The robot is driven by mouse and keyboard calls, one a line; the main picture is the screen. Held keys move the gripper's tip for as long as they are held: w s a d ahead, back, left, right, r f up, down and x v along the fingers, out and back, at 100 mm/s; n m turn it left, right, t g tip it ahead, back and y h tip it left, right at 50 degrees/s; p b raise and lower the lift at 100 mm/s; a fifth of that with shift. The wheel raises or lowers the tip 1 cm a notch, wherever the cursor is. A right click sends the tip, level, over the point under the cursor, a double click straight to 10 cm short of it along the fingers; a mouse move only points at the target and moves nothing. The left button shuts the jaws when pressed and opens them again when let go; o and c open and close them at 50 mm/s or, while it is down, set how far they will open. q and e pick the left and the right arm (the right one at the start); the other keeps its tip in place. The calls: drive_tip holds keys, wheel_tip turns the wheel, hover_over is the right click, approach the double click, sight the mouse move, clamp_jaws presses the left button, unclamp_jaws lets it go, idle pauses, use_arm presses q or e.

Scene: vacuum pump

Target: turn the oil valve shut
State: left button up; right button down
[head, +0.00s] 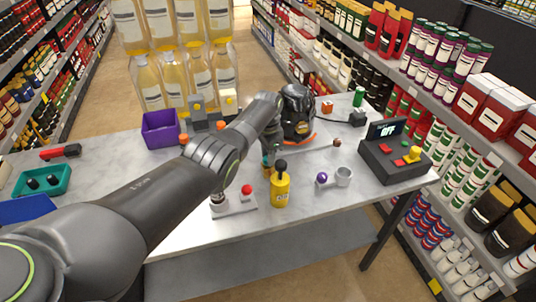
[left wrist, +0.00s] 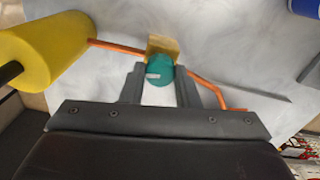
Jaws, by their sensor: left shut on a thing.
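The oil valve shows in the left wrist view as a round teal knob (left wrist: 159,70) on a brass-coloured block (left wrist: 163,46), with orange hose (left wrist: 115,47) running off to both sides. In the head view the teal knob (head: 266,161) is small and partly hidden by my arm. My left gripper (left wrist: 160,82) points down over the knob, one finger on each side, and is shut on it. A small pale mark shows on the knob's face. The black vacuum pump (head: 297,112) stands just behind my left gripper. My right gripper is in neither view.
A yellow bottle (head: 280,190) with a black top stands close in front of the valve. A grey plate with a red ball (head: 246,189) is left of it. A purple bin (head: 160,130) and a dark console (head: 394,155) stand further off.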

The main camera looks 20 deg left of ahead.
use_arm(q)
drive_tip(key=shift+w+r+m, duration=0.1)
drive_tip(key=shift+m, duration=0.7)
drive_tip(key=o, duration=1)
drive_tip(key=shift+c, duration=0.2)
